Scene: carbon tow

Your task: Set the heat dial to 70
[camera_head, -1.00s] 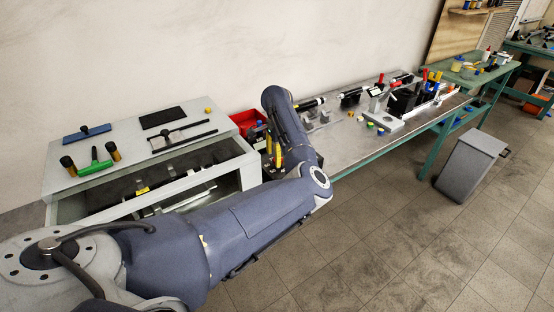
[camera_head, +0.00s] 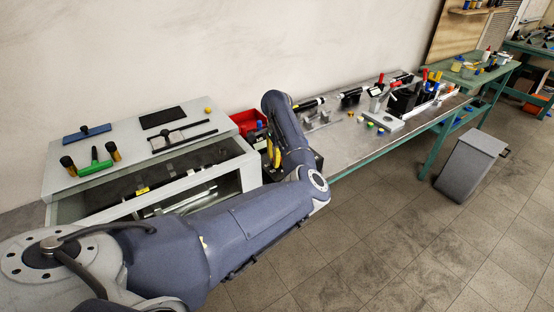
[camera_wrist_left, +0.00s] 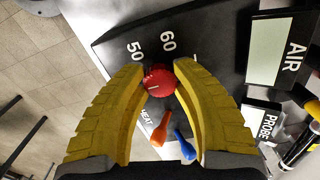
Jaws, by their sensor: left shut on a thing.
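The red heat dial (camera_wrist_left: 160,84) sits on a dark panel in the left wrist view, with the numbers 50 and 60 and part of the word HEAT printed around it. My left gripper (camera_wrist_left: 158,72) has its yellow fingers on either side of the dial and is shut on it. The fingers hide part of the scale, and I cannot read the dial's setting. In the head view the left gripper (camera_head: 274,153) shows as small yellow fingers beside my arm, at the near end of the long bench; the dial is hidden there. My right gripper is not in view.
An orange plug (camera_wrist_left: 161,129) and a blue plug (camera_wrist_left: 184,145) sit close below the dial. A light AIR display (camera_wrist_left: 278,48) and a PROBE label (camera_wrist_left: 262,122) are at the right. A red bin (camera_head: 246,121) stands behind the gripper. The cabinet (camera_head: 225,152) is at the left.

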